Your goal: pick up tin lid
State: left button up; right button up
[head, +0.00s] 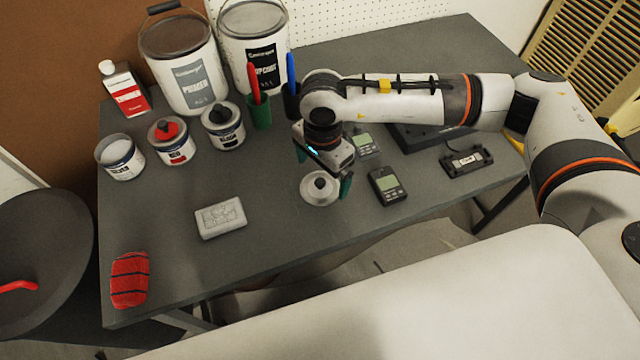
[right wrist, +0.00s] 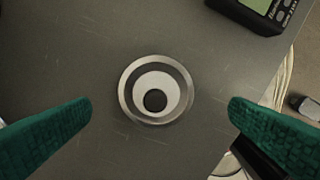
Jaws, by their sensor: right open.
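The tin lid (head: 320,188) is a round silver disc with a dark knob in its middle. It lies flat on the grey table near the front edge. In the right wrist view the tin lid (right wrist: 156,90) sits centred, seen from above. My right gripper (head: 325,172) is over the lid, pointing down. Its two green fingers are wide apart, one on each side of the lid, and in the right wrist view the gripper (right wrist: 160,112) is empty and not touching it. My left gripper does not show.
Two grey meters (head: 388,185) lie right of the lid, and a black device (head: 466,160) is farther right. Small tins (head: 222,126) and large pails (head: 185,65) stand at the back left. A white block (head: 220,217) and a red cloth (head: 130,279) lie left.

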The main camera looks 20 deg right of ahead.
aim_at(320, 181)
jog(key=f, duration=0.4)
jog(key=shift+w+a, duration=0.15)
jog(key=shift+w, duration=0.05)
jog(key=shift+f, duration=0.25)
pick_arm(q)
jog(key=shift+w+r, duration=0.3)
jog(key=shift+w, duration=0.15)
pick_arm(e)
jog(key=c, duration=0.9)
